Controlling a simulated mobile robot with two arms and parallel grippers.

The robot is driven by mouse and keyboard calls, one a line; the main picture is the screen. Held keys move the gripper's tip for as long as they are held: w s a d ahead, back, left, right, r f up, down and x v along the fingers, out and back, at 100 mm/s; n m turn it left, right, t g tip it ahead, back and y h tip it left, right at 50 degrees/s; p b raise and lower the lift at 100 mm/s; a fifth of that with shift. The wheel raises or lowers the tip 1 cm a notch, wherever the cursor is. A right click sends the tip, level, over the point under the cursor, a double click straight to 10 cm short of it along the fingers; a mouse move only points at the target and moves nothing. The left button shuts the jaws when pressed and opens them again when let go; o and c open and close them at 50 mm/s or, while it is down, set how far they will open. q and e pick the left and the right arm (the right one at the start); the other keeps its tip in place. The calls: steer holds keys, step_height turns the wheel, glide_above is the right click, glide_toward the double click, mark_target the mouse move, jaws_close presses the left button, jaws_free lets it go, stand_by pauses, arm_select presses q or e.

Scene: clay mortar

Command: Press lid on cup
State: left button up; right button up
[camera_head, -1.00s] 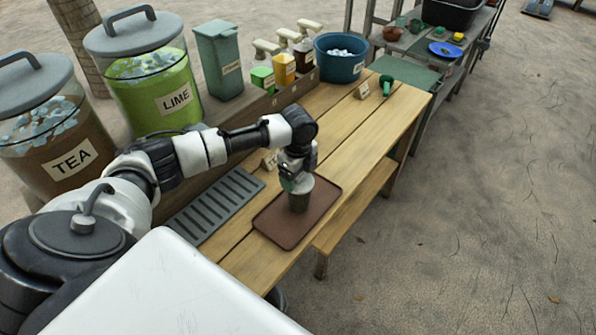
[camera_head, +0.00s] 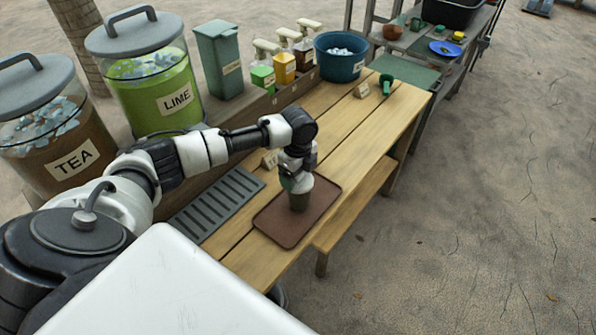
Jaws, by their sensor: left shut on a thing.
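A dark cup (camera_head: 299,201) stands upright on a brown tray (camera_head: 270,228) near the table's right edge. My left gripper (camera_head: 297,184) reaches down over the cup's top and is shut on a pale piece there, which looks like the lid. The lid appears to rest on or just at the cup's rim. The gripper hides most of it, so I cannot tell whether it is seated. My right gripper is not in view.
A grey slatted drip tray (camera_head: 214,204) lies left of the brown tray. Drink jars marked TEA (camera_head: 70,160) and LIME (camera_head: 175,98), pump bottles (camera_head: 285,68) and a blue tub (camera_head: 341,66) stand behind. The wooden table (camera_head: 375,125) is mostly clear toward the back.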

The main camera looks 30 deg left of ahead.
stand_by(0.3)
arm_select(q)
steer(key=o, duration=0.8)
steer(key=shift+r, duration=0.1)
steer(key=shift+r+p, duration=3.45)
steer(key=shift+p, duration=0.4)
jaws_close()
